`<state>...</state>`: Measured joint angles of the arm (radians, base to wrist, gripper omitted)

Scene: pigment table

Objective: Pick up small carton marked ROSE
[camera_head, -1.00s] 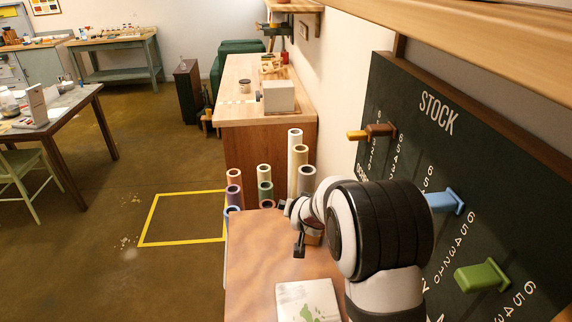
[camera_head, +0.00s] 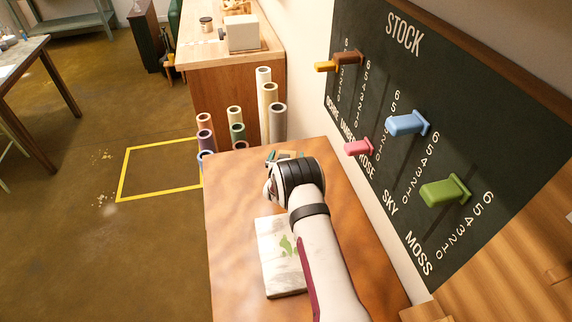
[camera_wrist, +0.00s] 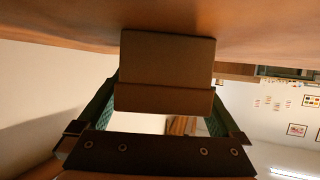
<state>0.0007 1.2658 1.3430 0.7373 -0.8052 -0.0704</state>
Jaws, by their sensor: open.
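A small brown carton (camera_wrist: 167,58) stands at the middle of the wrist view, against the brown tabletop, which is at the top of that picture. No ROSE mark can be read on it. My gripper (camera_wrist: 165,88) is open, with a green-padded finger on either side of the carton's lower part. I cannot tell whether the pads touch it. In the head view my gripper (camera_head: 284,156) is low over the far part of the table, mostly hidden by my wrist. A sliver of brown (camera_head: 291,154) there may be the carton.
A pale board with a green blotch (camera_head: 280,258) lies on the wooden table (camera_head: 232,225) beside my forearm. Several paper rolls (camera_head: 268,108) stand beyond the table. The dark STOCK board (camera_head: 385,75), with coloured sliding pegs, is on the right wall.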

